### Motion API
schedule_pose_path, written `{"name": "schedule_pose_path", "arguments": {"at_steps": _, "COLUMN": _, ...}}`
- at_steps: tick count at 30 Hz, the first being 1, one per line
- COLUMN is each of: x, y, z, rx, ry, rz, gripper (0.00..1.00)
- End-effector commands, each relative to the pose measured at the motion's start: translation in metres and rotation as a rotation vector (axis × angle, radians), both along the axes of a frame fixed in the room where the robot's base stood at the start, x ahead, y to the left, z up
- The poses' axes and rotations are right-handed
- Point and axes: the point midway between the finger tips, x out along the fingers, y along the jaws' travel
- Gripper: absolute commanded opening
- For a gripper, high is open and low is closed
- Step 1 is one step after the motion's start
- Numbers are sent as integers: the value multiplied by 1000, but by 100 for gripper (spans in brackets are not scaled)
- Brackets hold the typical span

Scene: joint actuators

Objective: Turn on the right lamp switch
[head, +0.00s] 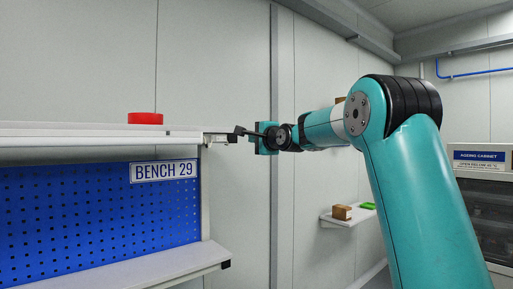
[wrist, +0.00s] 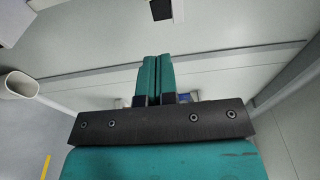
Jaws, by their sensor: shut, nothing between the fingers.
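No lamp or lamp switch can be made out for certain. In the wrist view, a small black block on a white part (wrist: 162,9) shows at the top edge, ahead of my fingertips; I cannot tell whether it is a switch. My gripper (wrist: 158,58) has its two teal fingers pressed together with nothing between them, apart from that block. In the head view, my gripper (head: 264,144) is small, off the right end of the bench's upper shelf (head: 80,131). A dark, thin part shows between it and the shelf end; contact cannot be told.
A small wall shelf (head: 345,219) holds a brown block and a green item. An ageing cabinet (head: 482,200) stands at right.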

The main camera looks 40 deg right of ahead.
Motion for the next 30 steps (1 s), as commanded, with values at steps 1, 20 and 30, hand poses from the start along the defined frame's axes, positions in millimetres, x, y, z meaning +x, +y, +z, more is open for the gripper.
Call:
{"name": "schedule_pose_path", "arguments": {"at_steps": 1, "x": -2, "y": -1, "z": -1, "rx": 0, "ry": 0, "rz": -1, "gripper": 0}}
{"name": "schedule_pose_path", "arguments": {"at_steps": 20, "x": -4, "y": 31, "z": -3, "rx": 0, "ry": 4, "rz": 5, "gripper": 0}}
{"name": "schedule_pose_path", "arguments": {"at_steps": 30, "x": 7, "y": 30, "z": 0, "rx": 0, "ry": 5, "rz": 5, "gripper": 0}}
